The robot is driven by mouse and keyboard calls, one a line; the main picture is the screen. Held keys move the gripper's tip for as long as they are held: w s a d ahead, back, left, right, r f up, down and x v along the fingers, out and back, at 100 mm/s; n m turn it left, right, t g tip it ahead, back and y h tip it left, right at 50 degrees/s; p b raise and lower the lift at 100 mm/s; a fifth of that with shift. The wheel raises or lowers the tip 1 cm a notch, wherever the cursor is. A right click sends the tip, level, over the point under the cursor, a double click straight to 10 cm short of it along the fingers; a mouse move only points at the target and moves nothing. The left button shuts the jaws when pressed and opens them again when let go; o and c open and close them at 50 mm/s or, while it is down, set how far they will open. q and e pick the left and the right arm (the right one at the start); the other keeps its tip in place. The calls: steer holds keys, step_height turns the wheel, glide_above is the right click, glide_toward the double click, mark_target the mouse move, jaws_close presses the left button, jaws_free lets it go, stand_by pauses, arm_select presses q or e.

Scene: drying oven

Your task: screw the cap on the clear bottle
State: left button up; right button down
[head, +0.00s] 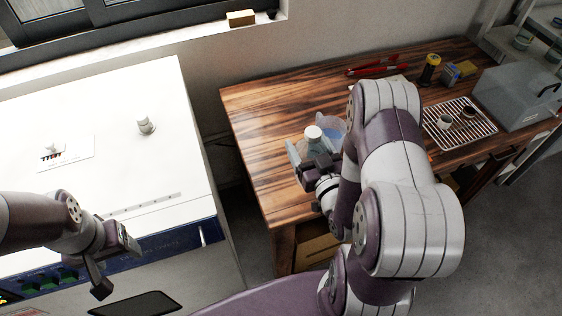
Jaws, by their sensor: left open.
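A clear bottle (313,146) stands near the left front of the wooden table, with a white cap (313,132) at its top. I cannot tell whether the cap is screwed tight. My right gripper (314,157) is at the bottle, with fingers beside its body; part of the bottle is hidden by the gripper. I cannot tell whether the fingers press on it. My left gripper (116,263) is open and empty, in front of the white oven, far to the left of the bottle.
The white oven (95,130) fills the left, with a gap before the wooden table (270,105). A wire rack (459,122) with small cups and a grey box (518,95) stand at the table's right.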

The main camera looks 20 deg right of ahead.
steer(key=w+a+f, duration=0.3)
steer(key=w+f, duration=0.2)
steer(key=w, duration=0.2)
steer(key=shift+w+a+b, duration=0.25)
steer(key=shift+a+b, duration=0.1)
step_height(320, 180, down, 4)
steer(key=shift+f+b, duration=0.1)
steer(key=shift+b, duration=0.2)
